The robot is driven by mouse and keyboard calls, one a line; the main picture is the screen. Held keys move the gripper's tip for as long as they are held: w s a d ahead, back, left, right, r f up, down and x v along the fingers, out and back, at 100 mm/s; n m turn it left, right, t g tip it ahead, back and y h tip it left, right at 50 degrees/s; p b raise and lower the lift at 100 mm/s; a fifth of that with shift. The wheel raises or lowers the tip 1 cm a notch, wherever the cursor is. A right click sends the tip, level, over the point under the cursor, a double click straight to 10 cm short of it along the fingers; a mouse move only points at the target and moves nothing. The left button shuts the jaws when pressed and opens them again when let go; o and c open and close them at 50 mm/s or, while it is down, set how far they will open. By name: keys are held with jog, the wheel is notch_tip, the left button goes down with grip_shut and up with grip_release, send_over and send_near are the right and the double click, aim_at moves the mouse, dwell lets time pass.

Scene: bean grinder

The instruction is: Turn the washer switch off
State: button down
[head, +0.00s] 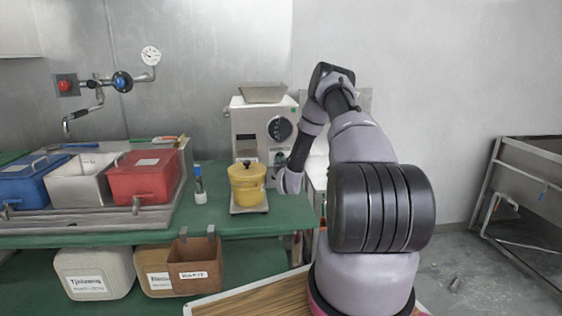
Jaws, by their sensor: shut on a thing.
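A grey grinder-like machine (245,125) stands on the green counter by the back wall. It has a black round dial (280,128) and a small green part (279,157) below it on the front. My gripper (286,182) is at the machine's lower right front, right of the yellow pot. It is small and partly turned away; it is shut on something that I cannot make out. No label marks the washer switch. On the left wall, a tap (83,113) has a red knob (66,86), a blue knob (122,82) and a gauge (151,55).
A yellow pot (247,186) stands on a small scale (249,208) close to my gripper. Blue (37,178), white (80,180) and red (145,175) bins sit in a metal tray at left. A metal frame table (530,190) stands at right.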

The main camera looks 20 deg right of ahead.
jog(key=c, duration=0.9)
grip_release()
jog(key=v, duration=1)
jog(key=shift+s+a, duration=0.1)
jog(key=shift+s, duration=0.3)
